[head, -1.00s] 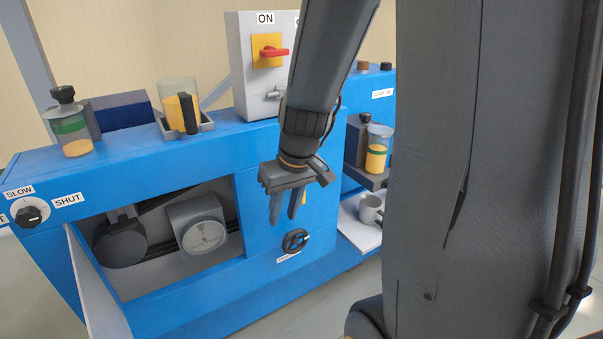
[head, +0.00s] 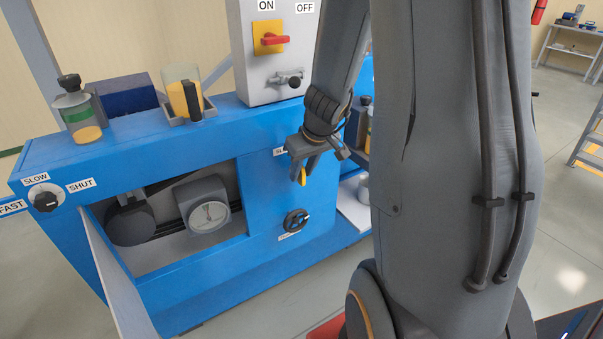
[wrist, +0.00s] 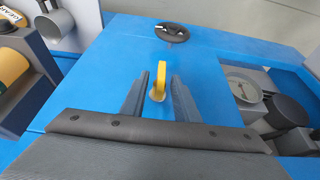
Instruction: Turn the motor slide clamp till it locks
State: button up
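A yellow lever (wrist: 158,84) stands out from the blue machine front, and I take it to be the clamp. In the head view the lever (head: 302,176) shows only as a small yellow piece beside my fingers. My gripper (wrist: 160,78) is open in the wrist view, with one finger on each side of the lever and narrow gaps between. In the head view my gripper (head: 301,170) points down at the machine front. A label above the lever is mostly hidden by my gripper.
A black handwheel (head: 295,220) sits below the lever, and also shows in the wrist view (wrist: 172,33). A recess with a round dial (head: 210,215) lies left. A grey switch box (head: 268,75) stands above. A white shelf (head: 354,212) juts out at the right.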

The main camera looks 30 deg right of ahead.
jog(key=shift+w+f, duration=0.15)
jog(key=shift+f, duration=0.1)
grip_shut()
